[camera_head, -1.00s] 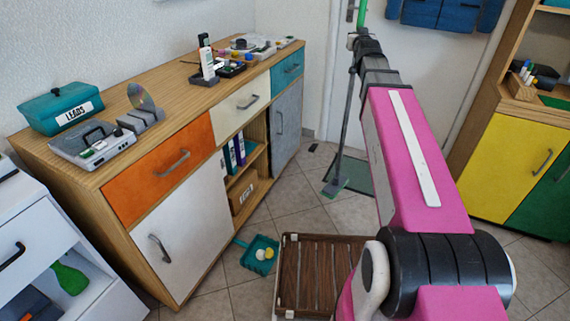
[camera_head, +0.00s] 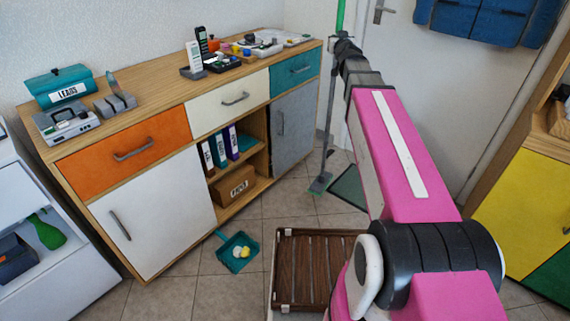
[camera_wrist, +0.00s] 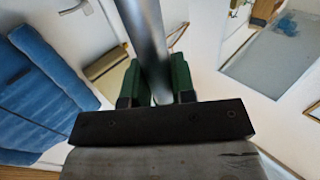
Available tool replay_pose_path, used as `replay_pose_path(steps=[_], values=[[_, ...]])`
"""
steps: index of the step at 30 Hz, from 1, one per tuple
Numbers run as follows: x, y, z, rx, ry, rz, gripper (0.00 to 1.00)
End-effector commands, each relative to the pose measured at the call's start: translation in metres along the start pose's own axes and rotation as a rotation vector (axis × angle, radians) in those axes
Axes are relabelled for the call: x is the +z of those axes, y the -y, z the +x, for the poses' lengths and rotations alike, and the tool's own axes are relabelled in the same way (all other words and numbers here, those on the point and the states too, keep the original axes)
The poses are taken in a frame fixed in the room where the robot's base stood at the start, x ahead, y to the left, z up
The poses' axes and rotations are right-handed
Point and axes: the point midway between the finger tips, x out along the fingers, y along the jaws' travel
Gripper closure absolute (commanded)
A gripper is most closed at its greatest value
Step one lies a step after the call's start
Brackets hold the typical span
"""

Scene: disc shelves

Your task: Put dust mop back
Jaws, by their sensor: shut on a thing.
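The dust mop is a long pole with a green upper end (camera_head: 340,16), a grey shaft (camera_head: 329,110) and a flat grey head with green edges (camera_head: 320,183). It stands nearly upright, head down at floor level, right of the sideboard. I cannot tell whether the head touches the floor. My gripper (camera_head: 343,44) is shut on the upper shaft at the end of my outstretched arm. In the wrist view, the grey shaft (camera_wrist: 148,35) passes between the green finger pads of my gripper (camera_wrist: 157,85). The mop head is not identifiable there.
A wooden sideboard (camera_head: 147,85) lines the left wall. A dark mat (camera_head: 347,189) lies beside the mop head. A slatted wooden crate (camera_head: 277,270) and a teal dustpan (camera_head: 237,253) are on the floor. A white door (camera_head: 425,90) with blue pouches (camera_head: 480,18) is behind; a yellow-doored cabinet (camera_head: 525,205) stands right.

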Motion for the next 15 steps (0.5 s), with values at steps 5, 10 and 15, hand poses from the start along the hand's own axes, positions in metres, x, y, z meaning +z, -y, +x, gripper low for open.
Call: replay_pose_path(steps=[5, 10, 15], values=[[0.01, 0.01, 0.005, -0.028, 0.0, 0.003, 1.0], [0.019, 0.021, 0.009, -0.06, 0.0, 0.003, 1.0], [0.03, 0.032, 0.013, -0.097, 0.0, 0.002, 1.0]])
